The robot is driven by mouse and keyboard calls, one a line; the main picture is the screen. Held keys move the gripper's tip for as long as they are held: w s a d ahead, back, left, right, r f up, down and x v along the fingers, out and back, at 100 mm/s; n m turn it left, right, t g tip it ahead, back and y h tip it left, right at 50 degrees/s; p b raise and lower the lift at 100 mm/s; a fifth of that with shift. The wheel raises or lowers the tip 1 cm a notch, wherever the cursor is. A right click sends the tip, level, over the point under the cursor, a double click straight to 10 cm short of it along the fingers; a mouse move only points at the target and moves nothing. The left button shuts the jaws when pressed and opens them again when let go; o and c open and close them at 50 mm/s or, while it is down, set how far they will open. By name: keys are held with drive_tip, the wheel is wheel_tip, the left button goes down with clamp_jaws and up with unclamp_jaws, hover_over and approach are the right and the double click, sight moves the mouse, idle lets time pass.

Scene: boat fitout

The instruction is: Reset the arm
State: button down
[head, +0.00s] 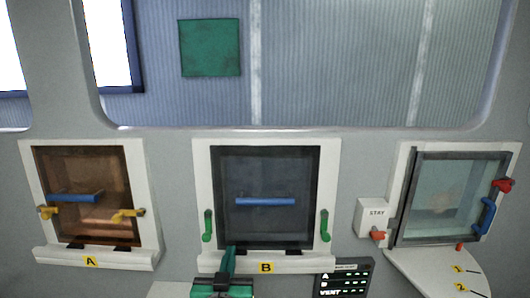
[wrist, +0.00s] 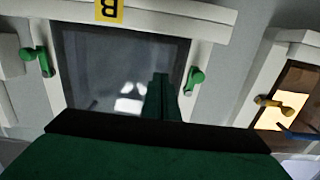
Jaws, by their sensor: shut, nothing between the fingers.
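My gripper (head: 228,252) is green and shows at the bottom of the head view, in front of the lower edge of hatch B (head: 264,190). Its fingers point up and are together, with nothing between them. In the wrist view the closed fingers (wrist: 161,80) stand in front of the dark pane of hatch B (wrist: 110,62), which appears upside down. The gripper seems apart from the hatch, but I cannot tell the exact gap.
Hatch A (head: 90,190), with an amber pane, yellow latches and a blue bar, is at left. A third hatch (head: 450,195) at right has a red latch, a blue handle and a STAY box (head: 374,214). A dark indicator panel (head: 343,278) sits low, right of my gripper.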

drive_tip(key=shift+s, duration=0.45)
drive_tip(key=s+d+f+n+g, duration=0.1)
drive_tip(key=s+d+f, duration=0.2)
drive_tip(key=s+f, duration=0.7)
drive_tip(key=s+d+f, duration=0.2)
drive_tip(key=s+f, duration=0.5)
drive_tip(key=f, duration=0.5)
drive_tip(key=s+d+f, duration=0.2)
drive_tip(key=s, duration=1.1)
drive_tip(key=s+d+f+m, duration=0.1)
drive_tip(key=s+d, duration=0.1)
drive_tip(key=s, duration=1.2)
drive_tip(key=shift+f+g, duration=0.4)
drive_tip(key=shift+w, duration=0.1)
